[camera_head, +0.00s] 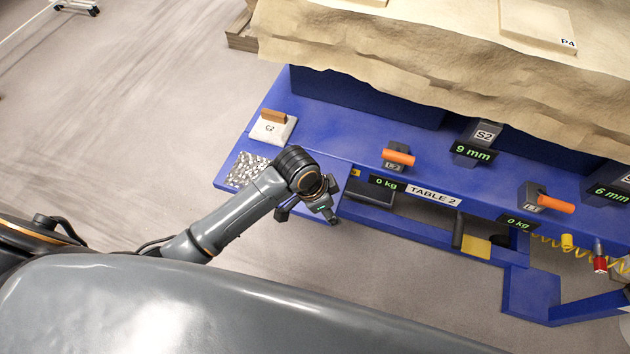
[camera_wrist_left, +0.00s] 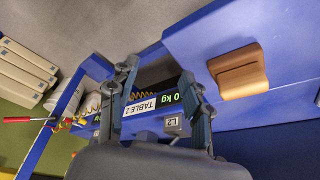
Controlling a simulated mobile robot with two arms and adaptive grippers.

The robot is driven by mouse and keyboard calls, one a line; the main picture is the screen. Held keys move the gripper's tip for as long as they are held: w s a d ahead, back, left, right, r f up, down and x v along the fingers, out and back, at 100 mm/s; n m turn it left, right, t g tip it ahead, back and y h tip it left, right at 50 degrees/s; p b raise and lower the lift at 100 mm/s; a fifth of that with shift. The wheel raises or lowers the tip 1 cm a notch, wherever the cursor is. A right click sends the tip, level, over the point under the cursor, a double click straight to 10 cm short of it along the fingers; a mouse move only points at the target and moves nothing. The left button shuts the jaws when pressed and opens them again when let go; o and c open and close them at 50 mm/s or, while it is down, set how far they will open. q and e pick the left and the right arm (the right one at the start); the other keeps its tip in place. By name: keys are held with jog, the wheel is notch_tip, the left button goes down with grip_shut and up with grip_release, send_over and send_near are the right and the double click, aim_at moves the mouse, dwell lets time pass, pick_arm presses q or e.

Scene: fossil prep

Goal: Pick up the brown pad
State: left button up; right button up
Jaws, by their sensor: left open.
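A brown pad (camera_wrist_left: 238,70) with a groove across it lies on the blue table surface at the upper right of the left wrist view. I cannot make it out in the head view, where my left arm covers part of the table. My left gripper (camera_head: 309,215) is over the front left edge of the table, pointing down. In the left wrist view its fingers (camera_wrist_left: 158,76) are spread with nothing between them, and the pad is to their right, apart from them. My right gripper is not in view.
An orange-brown block (camera_head: 273,116) rests on a white C2 block (camera_head: 272,131) at the table's left end. A tray of grey pieces (camera_head: 246,170) lies in front of it. Orange-handled holders (camera_head: 398,156) and label signs (camera_head: 433,194) line the table's front. A large tan slab (camera_head: 430,65) fills the back.

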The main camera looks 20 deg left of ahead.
pick_arm(q)
jog(key=w+a+r+m+g+y, duration=0.25)
jog(key=w+a+r+m, duration=0.4)
jog(key=w+r, duration=0.35)
jog(key=shift+m+t+y, duration=0.25)
jog(key=shift+m+y, duration=0.1)
jog(key=shift+m, duration=0.1)
jog(key=f, duration=0.4)
jog(key=f+b, duration=0.1)
jog(key=f, duration=0.3)
jog(key=s+f, duration=0.1)
jog(key=f, duration=0.4)
jog(key=shift+r, duration=0.1)
grip_shut()
